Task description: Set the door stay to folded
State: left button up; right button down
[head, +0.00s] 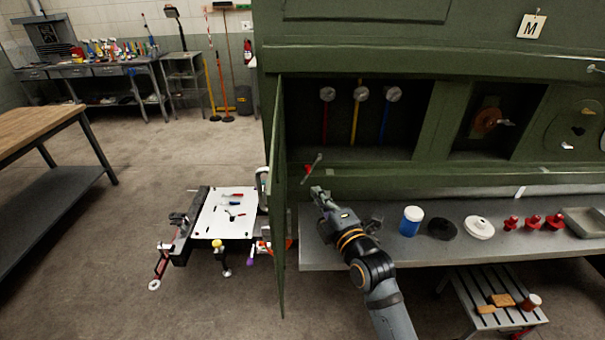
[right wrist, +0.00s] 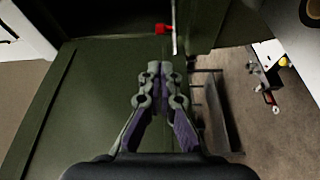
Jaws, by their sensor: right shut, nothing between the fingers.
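The door stay (head: 313,163) is a thin grey rod with a red end, at the lower left corner of the open bay. It slants up to the right, near the hinged green door (head: 278,200), which stands open, edge-on to the head view. In the right wrist view the rod (right wrist: 174,30) and a red piece (right wrist: 162,28) show just beyond the fingertips. My right gripper (head: 316,191) is below the stay, shut and empty, apart from it in the head view. Its closed fingers (right wrist: 160,68) point toward the red piece. My left gripper is not in view.
A grey shelf (head: 340,258) below the bay holds a blue jar (head: 411,221), a black disc, a white lid and red knobs. The bay holds several gauges with coloured rods. A white-topped cart (head: 225,222) stands left of the door. Open floor lies farther left.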

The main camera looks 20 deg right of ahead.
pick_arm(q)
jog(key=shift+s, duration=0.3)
pick_arm(e)
jog(key=shift+r, duration=0.1)
jog(key=shift+w, duration=0.15)
jog(key=w+p, duration=0.1)
jog(key=w, duration=0.2)
jog(key=w+p, duration=0.1)
jog(key=w, duration=0.2)
jog(key=w+a+p, duration=0.1)
jog(key=w, duration=0.2)
jog(key=shift+w+p, duration=0.4)
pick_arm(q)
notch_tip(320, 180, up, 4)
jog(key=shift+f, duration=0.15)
